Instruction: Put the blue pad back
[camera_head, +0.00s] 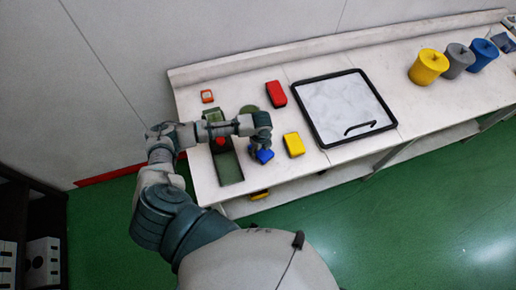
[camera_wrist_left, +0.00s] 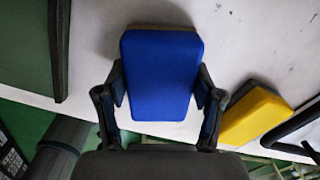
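The blue pad (camera_wrist_left: 160,75) fills the middle of the left wrist view, with a thin brown layer along its far edge. My left gripper (camera_wrist_left: 160,92) has one finger against each long side of the pad and appears shut on it. In the head view my left gripper (camera_head: 261,146) is over the front of the table, and the blue pad (camera_head: 264,156) shows just below it, partly hidden. I cannot tell how far the pad is above the table. My right gripper is not in view.
A yellow pad (camera_head: 294,145) lies just right of the gripper, a red pad (camera_head: 276,94) farther back. A long green tray (camera_head: 230,170) lies to the left, partly under my arm.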

